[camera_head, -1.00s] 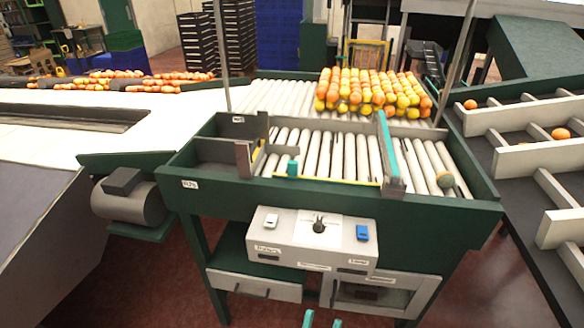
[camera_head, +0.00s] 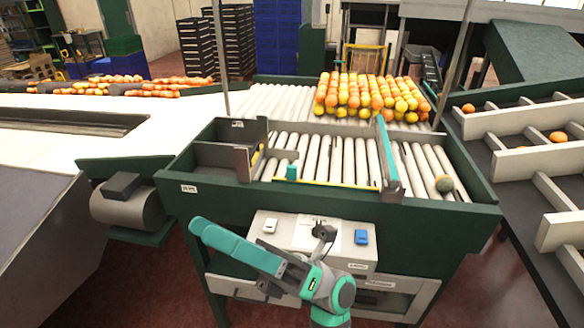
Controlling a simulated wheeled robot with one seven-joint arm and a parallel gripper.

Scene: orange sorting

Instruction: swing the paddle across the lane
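The paddle (camera_head: 387,150) is a long bar with a teal top edge and a grey near end. It stands lengthwise along the roller lane (camera_head: 335,158), right of its middle, and splits off a narrow strip of rollers. My teal and grey arm is folded low in front of the machine. A dark part that seems to be my gripper (camera_head: 324,233) is at the control panel's dark knob, well apart from the paddle. Its fingers are too small and overlapped to read.
The control panel (camera_head: 287,223) has a white switch (camera_head: 270,226) and a blue switch (camera_head: 361,237). Oranges and lemons (camera_head: 370,95) are piled on the rollers behind the lane. A divided side conveyor (camera_head: 520,158) stands at right. A grey motor (camera_head: 130,202) sticks out at left.

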